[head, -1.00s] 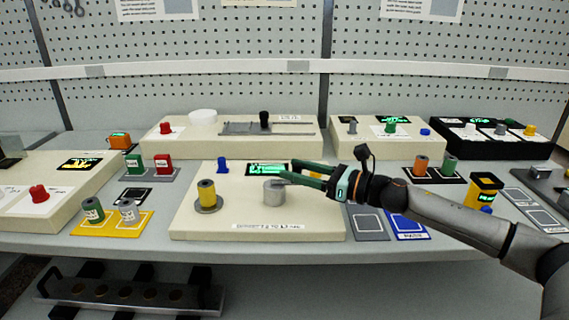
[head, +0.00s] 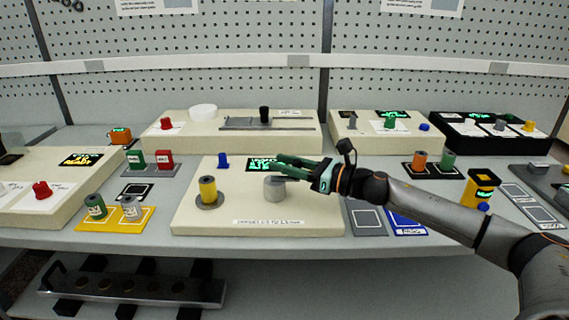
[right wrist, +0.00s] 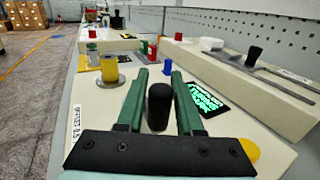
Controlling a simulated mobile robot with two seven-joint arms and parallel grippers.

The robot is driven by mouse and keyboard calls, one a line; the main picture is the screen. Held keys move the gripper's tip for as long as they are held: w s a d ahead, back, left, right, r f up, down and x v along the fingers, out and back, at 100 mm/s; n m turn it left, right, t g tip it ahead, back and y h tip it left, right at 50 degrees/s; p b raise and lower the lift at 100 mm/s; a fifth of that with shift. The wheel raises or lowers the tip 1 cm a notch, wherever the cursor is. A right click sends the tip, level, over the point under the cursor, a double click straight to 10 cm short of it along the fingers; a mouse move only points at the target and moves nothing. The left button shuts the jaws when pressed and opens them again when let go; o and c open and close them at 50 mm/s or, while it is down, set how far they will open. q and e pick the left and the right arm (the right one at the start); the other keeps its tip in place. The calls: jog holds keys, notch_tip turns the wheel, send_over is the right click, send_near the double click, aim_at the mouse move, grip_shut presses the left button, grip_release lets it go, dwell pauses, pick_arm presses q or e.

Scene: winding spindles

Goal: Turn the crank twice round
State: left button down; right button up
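The crank has a grey hub (head: 274,188) on a low cream box (head: 320,222) in the middle of the table. Its black handle (right wrist: 159,105) stands between the green fingers of my right gripper (right wrist: 157,85) in the right wrist view. The fingers are close together on either side of the handle. In the head view my right gripper (head: 292,168) comes in from the right, just behind and above the hub, and its fingers hide the handle. A lit green display (right wrist: 205,98) is beside the right finger. My left gripper is not in view.
A yellow spool (head: 208,190) on a round base stands left of the hub, and a blue knob (head: 223,161) stands behind it. Another cream box (head: 190,132) with a slide is at the back. Spools and a yellow-black device (head: 481,186) stand to the right, near my arm.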

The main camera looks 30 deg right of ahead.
grip_shut()
dwell(0.3)
jog(key=shift+s+m+t+h, duration=0.1)
jog(key=shift+m+t+h, duration=0.2)
jog(key=shift+h, duration=0.3)
